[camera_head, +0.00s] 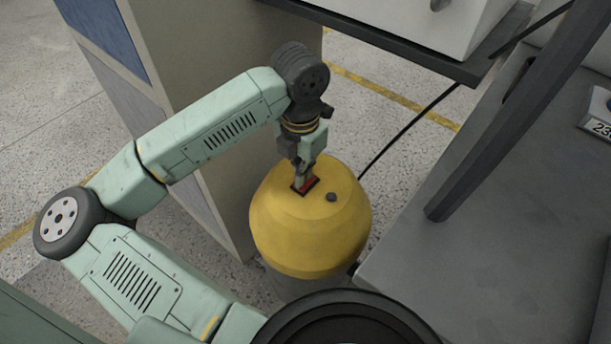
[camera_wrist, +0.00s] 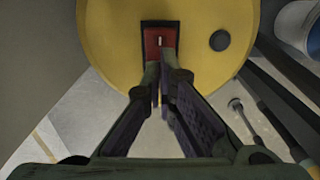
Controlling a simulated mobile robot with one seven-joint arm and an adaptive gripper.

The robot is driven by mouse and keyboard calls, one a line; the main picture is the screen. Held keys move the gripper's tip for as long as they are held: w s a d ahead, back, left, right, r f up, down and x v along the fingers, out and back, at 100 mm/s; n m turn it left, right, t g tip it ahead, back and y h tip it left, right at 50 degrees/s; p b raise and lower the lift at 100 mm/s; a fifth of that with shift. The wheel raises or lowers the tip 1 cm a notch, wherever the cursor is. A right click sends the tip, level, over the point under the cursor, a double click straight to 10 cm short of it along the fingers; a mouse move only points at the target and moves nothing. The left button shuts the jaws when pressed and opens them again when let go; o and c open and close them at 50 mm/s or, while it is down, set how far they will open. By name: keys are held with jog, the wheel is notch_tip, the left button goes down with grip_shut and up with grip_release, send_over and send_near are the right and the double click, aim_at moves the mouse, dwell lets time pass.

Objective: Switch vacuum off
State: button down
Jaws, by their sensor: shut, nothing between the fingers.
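The vacuum (camera_head: 310,232) is a yellow-topped drum standing on the floor in the middle of the head view. Its yellow top (camera_wrist: 108,52) fills the upper part of the wrist view. A red rocker switch (camera_head: 305,185) in a dark frame sits on the top; the wrist view shows the red switch (camera_wrist: 160,42) with a small white mark. My gripper (camera_head: 300,177) is shut and empty, pointing down with its fingertips (camera_wrist: 160,68) at the near edge of the switch. I cannot tell whether they touch it. The fingertips cover part of the switch.
A dark round knob (camera_head: 332,197) sits beside the switch. A black cord (camera_head: 408,127) runs up behind the vacuum. A tall panel (camera_head: 205,105) stands close on the left, and a grey bench (camera_head: 490,255) with a dark post (camera_head: 500,115) stands on the right.

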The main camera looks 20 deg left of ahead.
jog(key=shift+r+p, duration=0.9)
jog(key=shift+r, duration=1.9)
